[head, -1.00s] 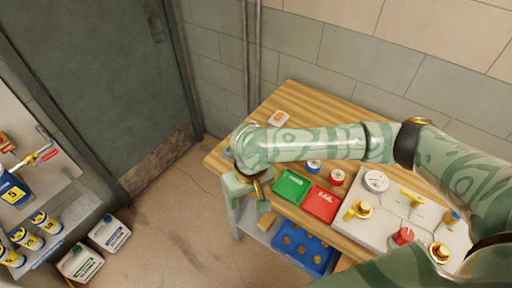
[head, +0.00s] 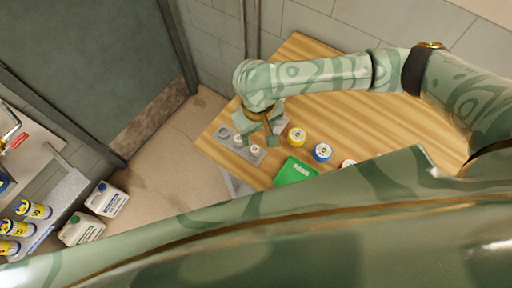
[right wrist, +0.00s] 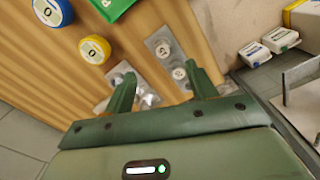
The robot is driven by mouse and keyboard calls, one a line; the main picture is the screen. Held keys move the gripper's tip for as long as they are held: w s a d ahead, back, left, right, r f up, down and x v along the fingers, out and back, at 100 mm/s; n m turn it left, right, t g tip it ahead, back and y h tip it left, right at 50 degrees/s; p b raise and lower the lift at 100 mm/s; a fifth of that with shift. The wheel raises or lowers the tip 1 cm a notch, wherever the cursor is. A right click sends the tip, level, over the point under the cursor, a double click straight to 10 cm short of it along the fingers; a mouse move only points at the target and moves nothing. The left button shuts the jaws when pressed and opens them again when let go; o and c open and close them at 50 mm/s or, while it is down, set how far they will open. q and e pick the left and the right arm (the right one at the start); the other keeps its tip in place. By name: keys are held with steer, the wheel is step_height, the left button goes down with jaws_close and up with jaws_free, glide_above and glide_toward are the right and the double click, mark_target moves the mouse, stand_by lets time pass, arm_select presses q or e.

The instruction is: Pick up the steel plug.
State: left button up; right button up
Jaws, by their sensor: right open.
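In the right wrist view, shiny steel pieces (right wrist: 149,98) sit on a grey strip beside and between the fingers; the near finger hides part of them. I cannot tell for certain which is the steel plug. A second grey strip holds two small round pieces with white labelled tops (right wrist: 180,73), also seen in the head view (head: 254,150). My right gripper (right wrist: 164,84) is open and empty, pointing down over the strips. In the head view the right gripper (head: 256,132) covers part of the strips. My left gripper is not in view.
A yellow-rimmed disc (head: 297,137), a blue-rimmed disc (head: 322,152) and a green tray (head: 295,171) lie close by on the wooden table (head: 345,115). White jugs (head: 107,199) stand beyond the table's left edge. My own arm hides the table's front.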

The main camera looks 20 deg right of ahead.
steer(key=f, duration=0.1)
steer(key=f+b, duration=0.1)
steer(key=f, duration=0.1)
steer(key=w+f, duration=0.1)
steer(key=f, duration=0.1)
steer(key=shift+a+f, duration=0.1)
steer(key=shift+a, duration=0.2)
steer(key=shift+s+d+f, duration=0.1)
steer(key=shift+f, duration=0.05)
steer(key=shift+s+f+b, duration=0.1)
steer(key=shift+f+b, duration=0.1)
steer(key=shift+b, duration=0.15)
step_height(320, 180, down, 5)
steer(key=shift+r+b, duration=0.1)
steer(key=shift+b, duration=1)
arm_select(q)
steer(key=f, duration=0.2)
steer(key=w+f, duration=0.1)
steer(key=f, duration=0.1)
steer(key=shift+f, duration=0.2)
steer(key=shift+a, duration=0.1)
arm_select(e)
steer(key=shift+r, duration=0.1)
steer(key=c, duration=1.1)
